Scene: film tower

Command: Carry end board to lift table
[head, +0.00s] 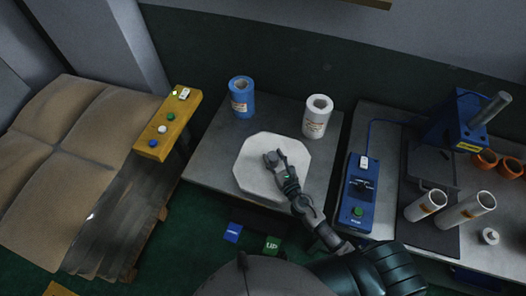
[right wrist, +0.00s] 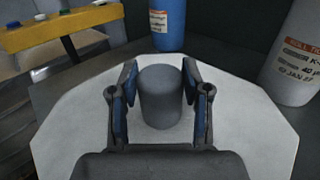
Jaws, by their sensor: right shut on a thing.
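The end board (head: 255,183) is a pale octagonal plate on or just above the grey table (head: 215,170) in the head view; I cannot tell whether they touch. My right gripper (head: 275,160) is over the board's middle. In the right wrist view the board (right wrist: 75,135) spreads below my right gripper (right wrist: 160,88), whose two fingers are shut on the board's upright grey knob (right wrist: 160,98). The blue pedal (head: 232,233) and green UP pedal (head: 271,245) lie on the floor before this table. My left gripper is not in view.
A blue roll (head: 241,97) and a white roll (head: 317,117) stand at the table's back. A yellow button panel (head: 168,123) is at the left, beside large brown packs (head: 60,170). A blue control box (head: 357,195) and a bench (head: 385,125) with tubes stand at the right.

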